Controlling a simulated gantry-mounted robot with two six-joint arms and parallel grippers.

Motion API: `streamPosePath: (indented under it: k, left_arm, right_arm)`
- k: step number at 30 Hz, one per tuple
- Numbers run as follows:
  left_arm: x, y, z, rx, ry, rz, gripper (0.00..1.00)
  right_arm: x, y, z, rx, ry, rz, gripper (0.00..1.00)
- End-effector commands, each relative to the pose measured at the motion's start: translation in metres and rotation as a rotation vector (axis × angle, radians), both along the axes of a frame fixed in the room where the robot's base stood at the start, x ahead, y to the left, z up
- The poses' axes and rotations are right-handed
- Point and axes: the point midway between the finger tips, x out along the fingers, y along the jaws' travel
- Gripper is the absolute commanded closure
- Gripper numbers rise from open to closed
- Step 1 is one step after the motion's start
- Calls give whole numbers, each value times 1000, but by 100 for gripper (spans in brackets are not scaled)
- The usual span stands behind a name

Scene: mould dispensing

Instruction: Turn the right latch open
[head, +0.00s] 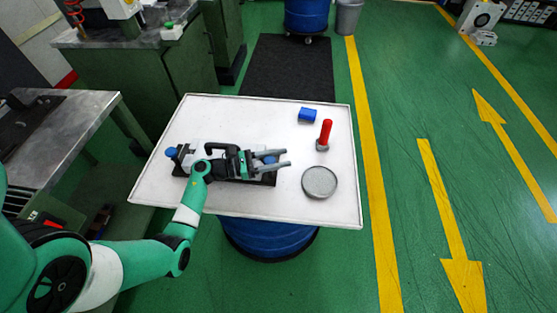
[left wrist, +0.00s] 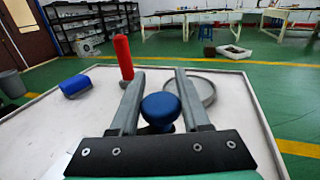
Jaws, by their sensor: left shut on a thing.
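The mould (head: 191,148), a grey block on a dark base, sits on the white-topped table (head: 232,108). A blue latch knob (head: 170,152) shows at its left end. The right latch's blue knob (head: 270,157) is at its right end and shows large in the left wrist view (left wrist: 160,108). My left gripper (head: 284,158) lies over the mould with its fingers pointing right. Its fingers are on either side of the right knob, shut on it. The arm and gripper hide much of the mould. My right gripper is not in view.
A blue block (head: 307,115), an upright red-handled tool (head: 325,132) and a round grey dish (head: 319,181) stand on the table's right part, beyond my fingertips. The table has a raised rim. A metal workbench (head: 75,125) stands to the left.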

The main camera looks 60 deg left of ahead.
Motion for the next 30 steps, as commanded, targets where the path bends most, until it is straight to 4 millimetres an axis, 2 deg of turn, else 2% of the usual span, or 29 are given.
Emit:
streamPosePath:
  k: [1,9,28,29,30]
  left_arm:
    - [0,1,-5,4,-1,-28,100]
    - [-1,-4,-4,0,1,-164,100]
    - [-2,-6,-1,-2,1,-214,100]
    - [-2,-7,-1,-2,1,-213,48]
    - [-2,-7,-1,-2,1,-214,41]
  right_arm:
    - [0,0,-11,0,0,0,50]
    - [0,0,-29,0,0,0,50]
    - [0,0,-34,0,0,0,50]
    - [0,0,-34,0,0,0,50]
    - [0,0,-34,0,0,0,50]
